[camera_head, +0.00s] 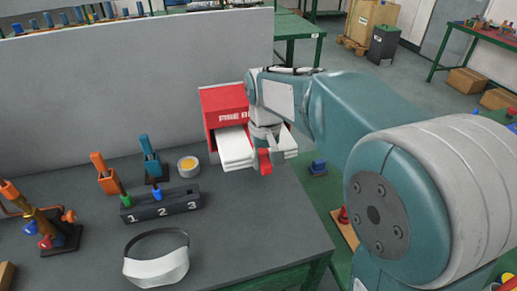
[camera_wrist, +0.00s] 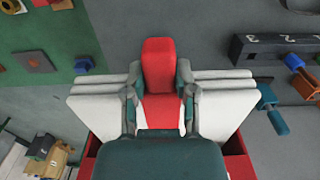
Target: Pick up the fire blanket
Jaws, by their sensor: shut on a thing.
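My gripper (camera_head: 265,158) is at the front of the blanket. In the wrist view the gripper (camera_wrist: 160,88) has its two fingers on either side of the red tab (camera_wrist: 158,62), shut on it. White folded layers (camera_wrist: 222,97) show on both sides of the fingers. The arm hides part of the box and of the blanket.
The box stands on a grey table (camera_head: 240,215) near its right edge, by a grey panel (camera_head: 140,85). A numbered block (camera_head: 160,205), a roll of tape (camera_head: 188,166) and a white visor (camera_head: 157,265) lie to the left. Green floor lies beyond the table's right edge.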

